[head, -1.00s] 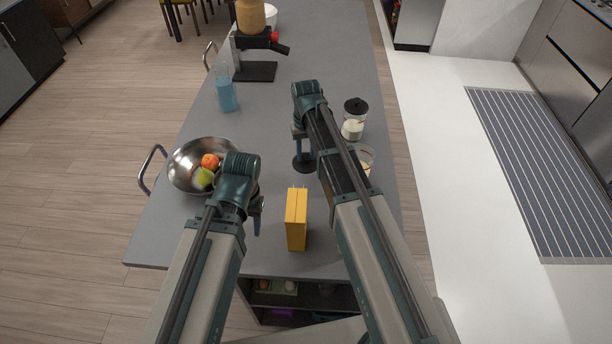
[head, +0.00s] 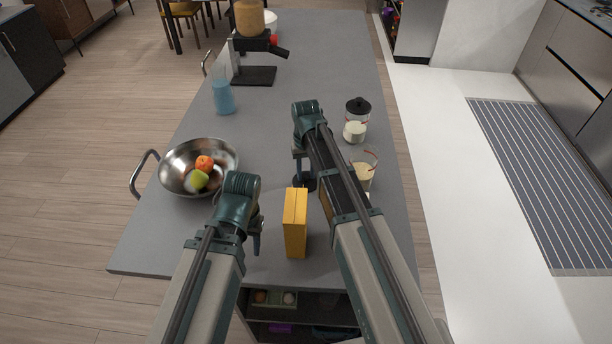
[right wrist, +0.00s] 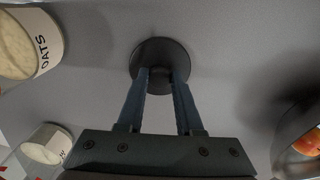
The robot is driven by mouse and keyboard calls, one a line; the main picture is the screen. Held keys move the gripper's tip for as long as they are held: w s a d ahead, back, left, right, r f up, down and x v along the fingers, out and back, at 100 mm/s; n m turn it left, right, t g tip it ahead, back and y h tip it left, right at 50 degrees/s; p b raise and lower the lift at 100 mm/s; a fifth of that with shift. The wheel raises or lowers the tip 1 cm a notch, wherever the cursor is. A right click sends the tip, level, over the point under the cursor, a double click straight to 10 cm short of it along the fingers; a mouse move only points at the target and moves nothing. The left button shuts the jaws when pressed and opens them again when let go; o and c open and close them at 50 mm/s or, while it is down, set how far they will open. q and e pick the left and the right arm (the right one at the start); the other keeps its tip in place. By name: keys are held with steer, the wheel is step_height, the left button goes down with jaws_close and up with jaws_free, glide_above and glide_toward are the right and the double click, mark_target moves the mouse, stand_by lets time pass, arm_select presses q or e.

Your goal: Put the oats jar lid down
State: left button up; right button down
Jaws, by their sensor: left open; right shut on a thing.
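The black round oats jar lid (head: 304,184) shows below my right gripper (head: 298,172), partly hidden by it. In the right wrist view the lid (right wrist: 160,52) is at the fingertips, and my right gripper (right wrist: 160,72) is shut on it. I cannot tell whether the lid touches the counter. The open oats jar (head: 362,174) stands to the right, partly behind my right arm. Its OATS label shows on the jar (right wrist: 38,45) in the right wrist view. My left gripper (head: 256,246) is open and empty, left of the yellow box.
The yellow box (head: 296,224) stands upright between my arms. A jar with a black lid (head: 356,121) is behind the oats jar. The middle of the grey counter (head: 262,125) is clear.

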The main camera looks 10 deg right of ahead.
mark_target(306, 175)
arm_select(q)
steer(key=shift+f, duration=0.15)
arm_select(e)
steer(key=shift+f, duration=0.15)
steer(key=c, duration=0.6)
jaws_free()
steer(key=shift+o, duration=0.2)
arm_select(q)
steer(key=shift+r, duration=0.2)
arm_select(e)
steer(key=shift+r, duration=0.2)
arm_select(q)
step_height(306, 175, up, 12)
steer(key=p, duration=1.2)
arm_select(e)
step_height(306, 175, up, 12)
